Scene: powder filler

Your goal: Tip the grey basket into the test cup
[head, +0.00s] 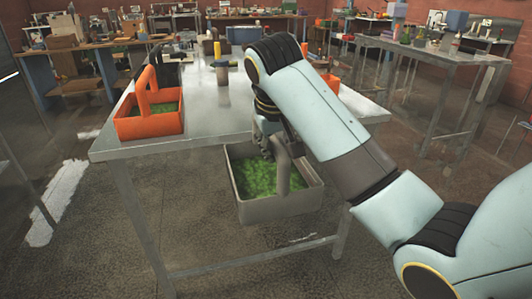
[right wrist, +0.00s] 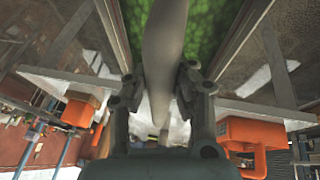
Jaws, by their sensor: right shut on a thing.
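The grey basket (head: 285,209) hangs roughly level in front of the table's near edge in the head view, with green granular stuff inside. My right gripper (head: 268,148) is shut on its upright handle. In the right wrist view the grey handle (right wrist: 165,45) runs between the fingers (right wrist: 160,95), with the green contents behind it. A small grey vessel with a tan rim (head: 220,76) stands on the table beyond the basket; I cannot tell whether it is the test cup. My left gripper is not in view.
An orange basket (head: 150,122) with green contents stands at the left of the metal table (head: 205,120). Another orange basket (head: 330,82) shows partly behind my right arm. A dark handled thing (head: 172,66) stands at the back left. The table's near middle is clear.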

